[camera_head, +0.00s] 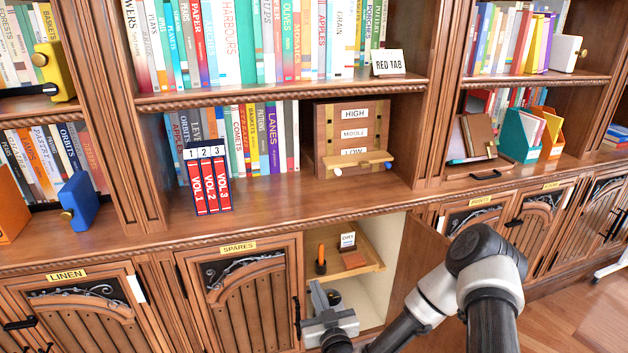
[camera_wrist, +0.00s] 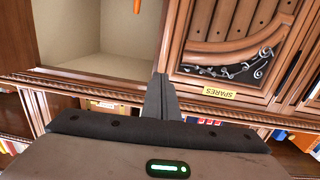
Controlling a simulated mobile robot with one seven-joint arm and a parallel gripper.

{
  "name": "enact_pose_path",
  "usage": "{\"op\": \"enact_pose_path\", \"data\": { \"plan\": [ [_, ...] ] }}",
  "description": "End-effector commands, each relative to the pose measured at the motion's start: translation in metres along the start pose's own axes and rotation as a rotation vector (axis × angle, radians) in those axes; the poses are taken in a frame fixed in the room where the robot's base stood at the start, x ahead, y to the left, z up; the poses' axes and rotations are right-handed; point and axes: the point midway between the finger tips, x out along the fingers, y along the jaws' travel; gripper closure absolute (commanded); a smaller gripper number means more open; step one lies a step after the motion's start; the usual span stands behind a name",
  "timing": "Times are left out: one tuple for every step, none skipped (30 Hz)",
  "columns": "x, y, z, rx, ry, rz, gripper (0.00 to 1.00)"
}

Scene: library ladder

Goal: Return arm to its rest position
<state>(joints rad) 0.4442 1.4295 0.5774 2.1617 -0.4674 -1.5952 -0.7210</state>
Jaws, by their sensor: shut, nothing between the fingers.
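My gripper (camera_head: 316,289) is in front of the open cabinet, at the right edge of the SPARES door (camera_head: 240,290). In the wrist view its two fingers (camera_wrist: 160,95) are together with nothing between them. My arm reaches in from the lower right, bent at the elbow. The wrist view appears upside down and shows the SPARES label (camera_wrist: 218,92) beside the fingers and the pale cabinet interior (camera_wrist: 115,40).
The open cabinet's shelf (camera_head: 372,258) holds an orange-handled tool (camera_head: 321,258), a small card (camera_head: 348,240) and a brown block (camera_head: 354,259). The cabinet's open door (camera_head: 418,258) stands close to my arm. Above is the counter with red volumes (camera_head: 209,182).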

Motion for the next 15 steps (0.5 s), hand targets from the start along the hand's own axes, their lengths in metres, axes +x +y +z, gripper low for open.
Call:
{"op": "enact_pose_path", "data": {
  "plan": [
    [0.007, -0.001, -0.010, -0.034, -0.017, -0.041, 1.00],
    [0.011, -0.002, -0.014, -0.055, -0.037, -0.069, 1.00],
    [0.015, -0.003, -0.019, -0.085, -0.070, -0.108, 1.00],
    [0.017, -0.003, -0.023, -0.108, -0.100, -0.136, 1.00],
    [0.020, -0.003, -0.028, -0.132, -0.131, -0.161, 1.00],
    [0.021, 0.000, -0.034, -0.162, -0.173, -0.189, 1.00],
    [0.022, 0.002, -0.038, -0.185, -0.208, -0.205, 1.00],
    [0.022, 0.004, -0.042, -0.205, -0.242, -0.220, 1.00],
    [0.021, 0.010, -0.050, -0.233, -0.287, -0.231, 1.00],
    [0.020, 0.013, -0.056, -0.251, -0.321, -0.237, 1.00],
    [0.018, 0.018, -0.062, -0.269, -0.355, -0.240, 1.00],
    [0.014, 0.025, -0.071, -0.290, -0.401, -0.238, 1.00],
    [0.011, 0.030, -0.079, -0.304, -0.434, -0.234, 1.00],
    [0.007, 0.036, -0.086, -0.316, -0.467, -0.227, 1.00],
    [0.001, 0.043, -0.097, -0.329, -0.511, -0.213, 1.00]
  ]
}}
